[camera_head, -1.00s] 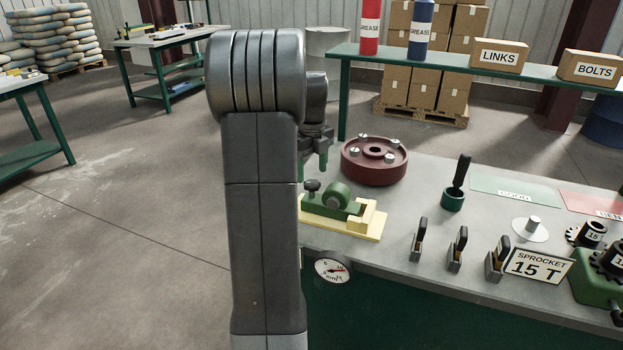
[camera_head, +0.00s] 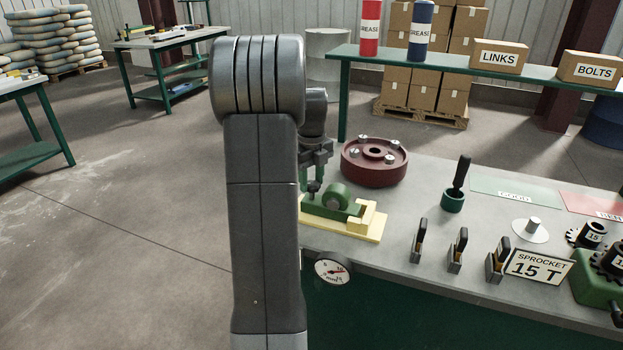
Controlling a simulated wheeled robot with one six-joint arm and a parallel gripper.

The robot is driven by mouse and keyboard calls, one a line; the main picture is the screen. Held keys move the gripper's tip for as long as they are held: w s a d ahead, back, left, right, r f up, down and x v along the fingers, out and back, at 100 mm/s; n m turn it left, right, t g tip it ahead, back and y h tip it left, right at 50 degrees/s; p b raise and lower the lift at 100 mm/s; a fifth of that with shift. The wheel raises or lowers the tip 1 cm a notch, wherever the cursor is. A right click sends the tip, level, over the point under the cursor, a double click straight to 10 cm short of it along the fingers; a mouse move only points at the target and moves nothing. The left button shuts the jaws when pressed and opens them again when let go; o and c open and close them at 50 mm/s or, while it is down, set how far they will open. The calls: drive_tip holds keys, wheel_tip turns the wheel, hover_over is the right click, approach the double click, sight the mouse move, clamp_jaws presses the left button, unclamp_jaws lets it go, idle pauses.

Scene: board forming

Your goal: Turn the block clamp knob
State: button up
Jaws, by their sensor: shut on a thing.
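My gripper (camera_head: 312,180) points down over the clamp and is shut on the knob. My grey arm hides the left end of the clamp and part of the gripper.
A dark red round flange (camera_head: 374,163) stands close behind the clamp. To the right are several upright black-handled holders (camera_head: 419,240), a green cup (camera_head: 453,200) with a black handle, and a "SPROCKET 15 T" sign (camera_head: 540,266). A dial gauge (camera_head: 333,271) is on the front edge.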

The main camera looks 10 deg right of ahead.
drive_tip(key=n+p, duration=0.2)
drive_tip(key=n, duration=0.1)
drive_tip(key=shift+r, duration=0.15)
drive_tip(key=n+p, duration=0.1)
drive_tip(key=n, duration=0.3)
drive_tip(key=shift+n+p, duration=0.3)
drive_tip(key=shift+p, duration=0.1)
drive_tip(key=n+p, duration=0.1)
drive_tip(key=n, duration=0.2)
drive_tip(key=shift+n, duration=0.3)
drive_tip(key=shift+n+p, duration=0.4)
drive_tip(key=shift+n, duration=1.5)
drive_tip(key=o, duration=1)
drive_tip(key=shift+a, duration=0.1)
drive_tip(key=shift+c, duration=0.2)
drive_tip(key=shift+f, duration=0.2)
